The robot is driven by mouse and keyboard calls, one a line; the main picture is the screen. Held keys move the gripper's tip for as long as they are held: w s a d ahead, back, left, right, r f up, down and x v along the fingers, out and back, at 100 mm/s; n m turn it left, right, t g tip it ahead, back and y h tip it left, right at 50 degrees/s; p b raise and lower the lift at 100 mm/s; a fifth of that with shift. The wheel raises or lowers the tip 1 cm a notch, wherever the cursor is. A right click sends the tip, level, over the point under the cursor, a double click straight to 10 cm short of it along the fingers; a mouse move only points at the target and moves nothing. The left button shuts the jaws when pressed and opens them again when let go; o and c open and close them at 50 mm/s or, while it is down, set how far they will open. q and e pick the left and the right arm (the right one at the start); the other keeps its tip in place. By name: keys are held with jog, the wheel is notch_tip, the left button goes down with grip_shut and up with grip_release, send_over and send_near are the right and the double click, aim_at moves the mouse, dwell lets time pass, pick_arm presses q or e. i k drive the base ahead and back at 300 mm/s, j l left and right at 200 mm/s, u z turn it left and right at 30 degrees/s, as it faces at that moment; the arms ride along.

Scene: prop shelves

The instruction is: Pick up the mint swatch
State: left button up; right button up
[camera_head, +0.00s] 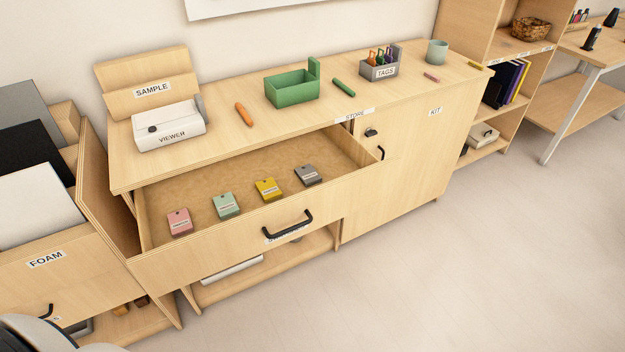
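The mint swatch (226,205) is a small pale green tag with a white label and a dark hole near its top. It lies in the open drawer (217,244) of the wooden cabinet. A pink swatch (180,222) lies to its left. A yellow swatch (269,189) and a grey swatch (308,175) lie to its right. The swatches are apart from each other. Neither of my grippers shows in this view.
The drawer front has a black handle (289,228). On the cabinet top stand a white viewer box (168,128), a green bin (292,91), a grey tags holder (379,67) and a cup (437,51). Foam boards (35,205) stand at left. The floor at right is clear.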

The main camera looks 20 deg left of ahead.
aim_at(225, 204)
jog(key=u, duration=1.3)
